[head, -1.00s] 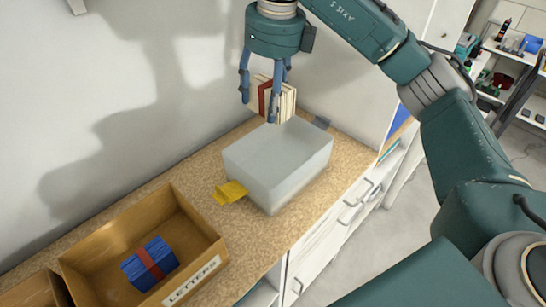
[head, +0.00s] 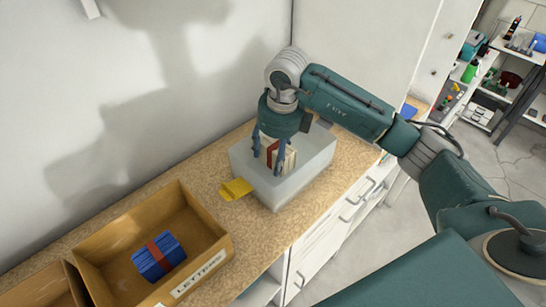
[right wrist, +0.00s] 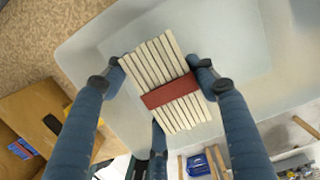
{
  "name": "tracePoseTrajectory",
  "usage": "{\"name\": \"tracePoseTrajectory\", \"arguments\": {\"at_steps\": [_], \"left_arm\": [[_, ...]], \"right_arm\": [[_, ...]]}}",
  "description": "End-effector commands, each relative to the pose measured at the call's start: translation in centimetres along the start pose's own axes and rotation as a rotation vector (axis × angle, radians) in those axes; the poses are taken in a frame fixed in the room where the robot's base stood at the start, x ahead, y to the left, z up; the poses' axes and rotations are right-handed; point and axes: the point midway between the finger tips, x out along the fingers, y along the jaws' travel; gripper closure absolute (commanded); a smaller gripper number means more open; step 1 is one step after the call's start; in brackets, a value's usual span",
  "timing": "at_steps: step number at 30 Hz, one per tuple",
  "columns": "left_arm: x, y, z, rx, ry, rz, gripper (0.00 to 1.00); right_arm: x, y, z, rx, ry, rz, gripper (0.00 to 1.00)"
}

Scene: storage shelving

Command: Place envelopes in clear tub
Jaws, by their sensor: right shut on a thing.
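My right gripper (head: 270,160) is shut on a bundle of cream envelopes (head: 282,153) with a red band. In the head view it holds the bundle low at the clear tub (head: 318,158), within its opening. In the right wrist view, the fingers (right wrist: 158,72) grip both sides of the envelopes (right wrist: 165,80), with the pale tub floor (right wrist: 235,45) behind them. A blue bundle with a red band (head: 158,256) lies in the wooden box labelled LETTERS (head: 215,240). Whether the cream bundle touches the tub floor I cannot tell. My left gripper is out of view.
A yellow object (head: 236,189) lies on the counter against the tub's left side. Another wooden box (head: 42,290) stands at the lower left. A wall runs behind the cork-coloured counter (head: 130,202). White drawers (head: 325,235) are below its front edge.

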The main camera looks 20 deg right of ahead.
Motion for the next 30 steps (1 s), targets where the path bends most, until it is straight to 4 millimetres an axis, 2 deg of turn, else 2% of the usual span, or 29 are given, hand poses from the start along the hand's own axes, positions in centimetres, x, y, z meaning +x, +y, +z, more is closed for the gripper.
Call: {"name": "tracePoseTrajectory", "arguments": {"at_steps": [4, 15, 16, 18, 30], "left_arm": [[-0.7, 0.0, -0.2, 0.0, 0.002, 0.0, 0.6], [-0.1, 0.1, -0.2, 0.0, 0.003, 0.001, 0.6], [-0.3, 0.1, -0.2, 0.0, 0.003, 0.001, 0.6], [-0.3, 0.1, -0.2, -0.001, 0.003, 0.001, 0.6], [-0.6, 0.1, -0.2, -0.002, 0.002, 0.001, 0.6]], "right_arm": [[1.8, 0.1, -0.3, -0.001, 0.002, 0.002, 0.73], [2.5, 0.0, -0.4, -0.001, -0.001, 0.0, 0.73], [2.4, 0.0, -0.4, -0.001, 0.0, 0.001, 0.37], [2.3, 0.0, -0.4, -0.001, 0.0, 0.001, 0.24], [1.7, 0.0, -0.3, -0.001, -0.001, 0.001, 0.24]]}}
